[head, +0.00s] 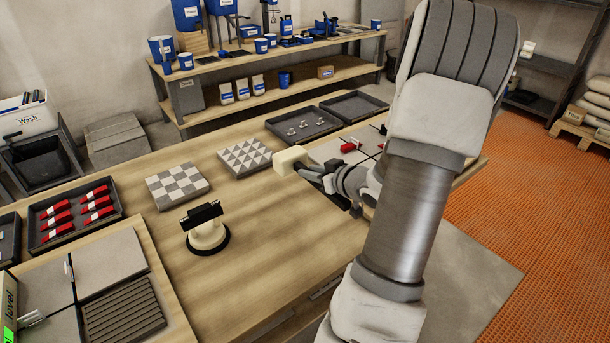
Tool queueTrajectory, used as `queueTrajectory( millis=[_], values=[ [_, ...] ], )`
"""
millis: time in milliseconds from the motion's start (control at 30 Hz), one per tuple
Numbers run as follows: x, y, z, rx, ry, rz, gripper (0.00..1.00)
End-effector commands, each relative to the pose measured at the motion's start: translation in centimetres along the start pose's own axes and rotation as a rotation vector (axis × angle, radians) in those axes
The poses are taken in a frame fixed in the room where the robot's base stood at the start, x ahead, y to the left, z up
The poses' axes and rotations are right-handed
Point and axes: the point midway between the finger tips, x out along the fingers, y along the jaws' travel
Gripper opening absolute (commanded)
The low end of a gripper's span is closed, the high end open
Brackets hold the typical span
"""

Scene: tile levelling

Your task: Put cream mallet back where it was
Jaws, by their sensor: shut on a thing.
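The cream mallet (289,160) shows its pale block head at the end of my arm, near the middle of the head view. My gripper (312,174) is shut on it, just right of the head. The mallet appears held above the wooden table (262,215), though its height is hard to judge. The handle is mostly hidden by my gripper and arm.
Two patterned tiles (178,186) (244,157) lie left of the mallet. A cream suction cup (207,230) with a black handle stands in front of them. A tray of red wedges (75,214) sits left. Dark trays (303,124) lie behind. Bare table lies at centre.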

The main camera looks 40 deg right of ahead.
Motion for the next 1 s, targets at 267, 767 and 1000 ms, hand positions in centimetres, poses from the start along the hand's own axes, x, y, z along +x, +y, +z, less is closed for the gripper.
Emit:
queueTrajectory(
  millis=[267, 767, 1000],
  values=[
    [0.1, 0.4, 0.2, 0.004, 0.005, 0.013, 0.00],
    [1.8, 0.4, 4.5, 0.004, 0.006, 0.012, 0.00],
    [2.5, 0.4, 6.1, 0.004, 0.005, 0.012, 0.00]
  ],
)
